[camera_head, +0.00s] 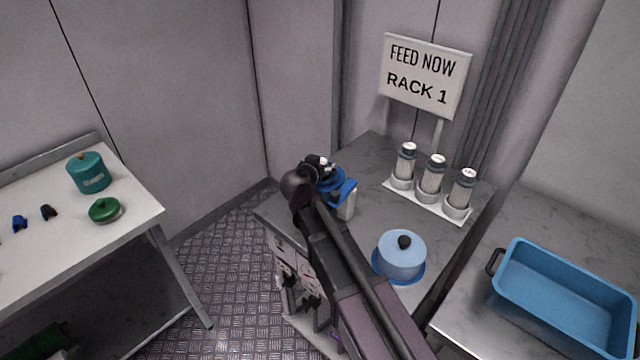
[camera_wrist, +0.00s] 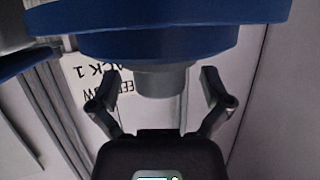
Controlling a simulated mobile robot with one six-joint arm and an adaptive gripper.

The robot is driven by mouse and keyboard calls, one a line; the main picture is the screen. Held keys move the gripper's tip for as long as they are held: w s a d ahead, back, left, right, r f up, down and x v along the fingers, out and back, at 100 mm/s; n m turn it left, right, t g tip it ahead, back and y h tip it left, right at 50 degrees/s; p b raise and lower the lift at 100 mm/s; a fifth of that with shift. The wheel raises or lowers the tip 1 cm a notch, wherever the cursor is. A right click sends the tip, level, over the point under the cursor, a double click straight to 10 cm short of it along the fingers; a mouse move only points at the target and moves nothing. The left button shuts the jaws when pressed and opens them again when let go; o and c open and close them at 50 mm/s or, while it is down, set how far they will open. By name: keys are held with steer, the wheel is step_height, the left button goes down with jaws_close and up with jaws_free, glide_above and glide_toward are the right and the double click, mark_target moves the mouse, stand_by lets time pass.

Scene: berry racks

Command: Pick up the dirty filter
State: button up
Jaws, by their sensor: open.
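My gripper (camera_wrist: 160,76) is open in the wrist view, with one finger on each side of a short grey cylinder (camera_wrist: 160,84). There are visible gaps on both sides. The cylinder joins a wide blue round body (camera_wrist: 160,42); it may be the top of the dirty filter, but its body is hidden. In the head view my arm reaches over the grey bench to a blue housing (camera_head: 345,188), and my gripper (camera_head: 318,164) is at its top. Three white filters (camera_head: 431,176) with grey caps stand in a white holder (camera_head: 428,201) to the right.
A blue tray (camera_head: 510,290) is at the right. A sign (camera_head: 425,77) reading "FEED NOW RACK 1" stands behind. A white table (camera_head: 130,205) with green containers is at the left.

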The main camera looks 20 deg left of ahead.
stand_by(0.3)
jaws_close()
steer(key=shift+r, duration=0.15)
stand_by(0.3)
step_height(320, 180, up, 18)
steer(key=p, duration=1.8)
